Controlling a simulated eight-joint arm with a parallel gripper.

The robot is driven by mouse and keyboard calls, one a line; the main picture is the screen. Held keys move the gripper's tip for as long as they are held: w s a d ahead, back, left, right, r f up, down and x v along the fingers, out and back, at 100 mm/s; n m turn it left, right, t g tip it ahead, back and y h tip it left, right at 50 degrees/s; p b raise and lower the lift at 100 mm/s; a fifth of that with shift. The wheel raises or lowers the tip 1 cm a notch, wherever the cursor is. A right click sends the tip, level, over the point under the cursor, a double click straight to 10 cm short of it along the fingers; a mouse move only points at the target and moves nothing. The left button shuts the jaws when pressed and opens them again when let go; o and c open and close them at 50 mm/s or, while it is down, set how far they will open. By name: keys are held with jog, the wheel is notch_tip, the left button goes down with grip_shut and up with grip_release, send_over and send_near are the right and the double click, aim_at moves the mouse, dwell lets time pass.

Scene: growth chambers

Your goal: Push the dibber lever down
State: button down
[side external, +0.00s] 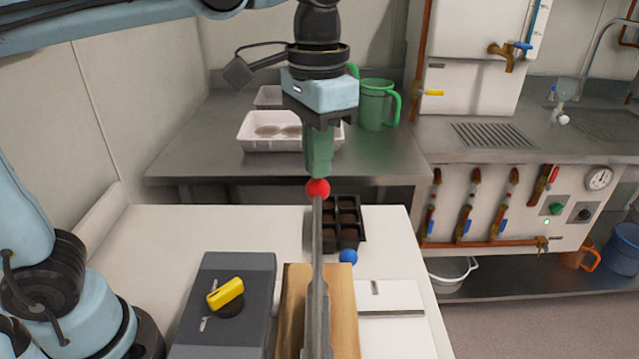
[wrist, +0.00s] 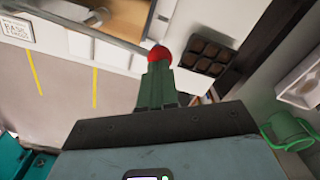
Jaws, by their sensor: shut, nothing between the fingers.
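The dibber lever (side external: 318,245) is a long grey bar rising from the wooden block (side external: 345,310) toward the back of the white table. It ends in a red ball knob (side external: 318,188). My gripper (side external: 318,172) is shut and points down, its green fingertips right above the red knob, touching or nearly touching it. In the wrist view the red knob (wrist: 159,55) shows just beyond the fingertips (wrist: 157,68). A black cell tray (side external: 348,222) with dark soil lies on the table behind the block, partly hidden by the lever.
A dark grey box with a yellow knob (side external: 226,292) stands left of the block. A blue ball (side external: 348,257) and a white panel (side external: 392,310) are to the right. A white tray (side external: 255,145) and green jug (side external: 376,105) stand on the steel bench behind. The table's left back is clear.

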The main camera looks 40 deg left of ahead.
notch_tip(320, 180, up, 7)
dwell(0.6)
jog(key=shift+f, duration=0.1)
